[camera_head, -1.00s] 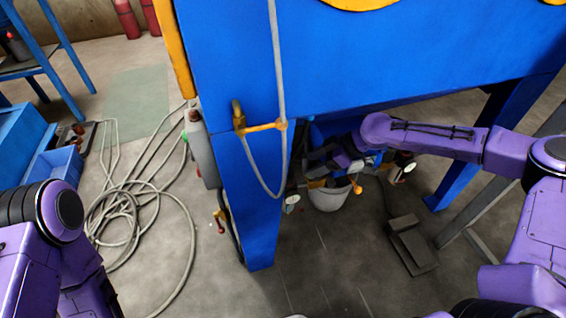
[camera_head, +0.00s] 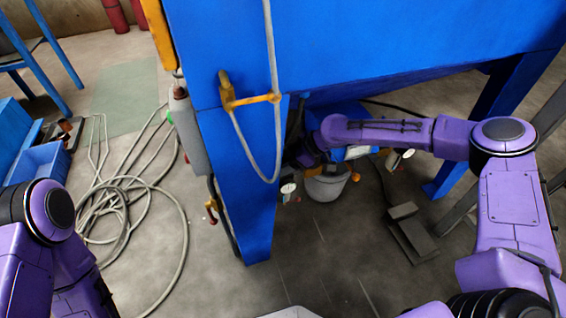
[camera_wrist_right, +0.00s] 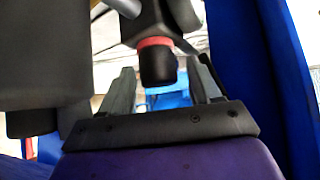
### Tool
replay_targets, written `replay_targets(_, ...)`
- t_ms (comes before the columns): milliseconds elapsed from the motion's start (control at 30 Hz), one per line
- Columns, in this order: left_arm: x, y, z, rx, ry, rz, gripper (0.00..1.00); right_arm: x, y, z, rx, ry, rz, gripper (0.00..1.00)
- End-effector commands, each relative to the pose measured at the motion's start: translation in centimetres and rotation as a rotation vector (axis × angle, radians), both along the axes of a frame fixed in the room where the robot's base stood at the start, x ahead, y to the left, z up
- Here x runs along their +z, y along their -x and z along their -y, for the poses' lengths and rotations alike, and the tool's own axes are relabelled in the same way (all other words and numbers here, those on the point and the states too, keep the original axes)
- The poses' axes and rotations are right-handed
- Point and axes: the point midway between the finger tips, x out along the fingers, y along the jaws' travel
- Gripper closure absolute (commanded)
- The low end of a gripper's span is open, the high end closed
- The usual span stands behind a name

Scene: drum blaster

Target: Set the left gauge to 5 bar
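The left gauge (camera_head: 288,188), a small white dial, hangs beside the blue leg under the machine; its reading is too small to tell. A second white gauge (camera_head: 408,153) is farther right. In the right wrist view, a black knob with a red ring (camera_wrist_right: 157,62) stands between the spread fingers of my right gripper (camera_wrist_right: 161,77). The fingers are open, with a gap visible on both sides of the knob. In the head view my right wrist reaches under the machine, just above the left gauge, and the fingers there are hard to make out. My left gripper is out of view.
The blue machine leg (camera_head: 245,210) stands just left of my right wrist. A grey bucket (camera_head: 327,185) is below it, and a dark pedal (camera_head: 412,232) lies on the floor to the right. A coiled hose (camera_head: 120,215) lies at the left.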

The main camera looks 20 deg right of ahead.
Motion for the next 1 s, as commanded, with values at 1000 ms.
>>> replay_targets(1000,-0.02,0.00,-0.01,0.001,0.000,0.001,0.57,-0.01,0.07,0.09,-0.001,0.001,-0.001,0.90)
